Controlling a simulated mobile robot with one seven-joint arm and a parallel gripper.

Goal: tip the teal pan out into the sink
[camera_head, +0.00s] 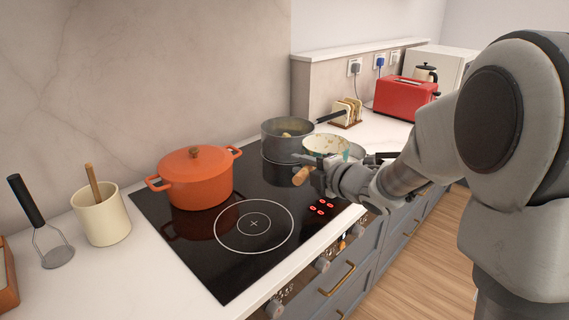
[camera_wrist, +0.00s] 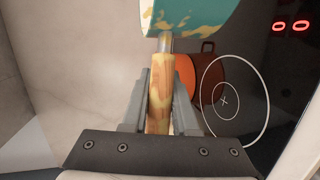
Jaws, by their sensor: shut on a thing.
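The teal pan (camera_head: 327,146) is in the air over the right part of the hob, in front of a grey pan. Its cream inside shows in the head view, with teal and yellowish patches; I cannot tell what it contains. In the wrist view its teal outside (camera_wrist: 190,18) fills the top middle. My gripper (camera_head: 314,174) is shut on the pan's wooden handle (camera_wrist: 160,100), one finger on each side. The handle's end also sticks out in the head view (camera_head: 300,177). No sink shows in either view.
An orange lidded pot (camera_head: 197,182) stands on the black hob (camera_head: 225,270). A grey pan (camera_head: 278,143) sits at the back right, its handle pointing right. Beyond are a toast rack (camera_head: 346,112) and a red toaster (camera_head: 404,96). A utensil crock (camera_head: 102,220) stands left.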

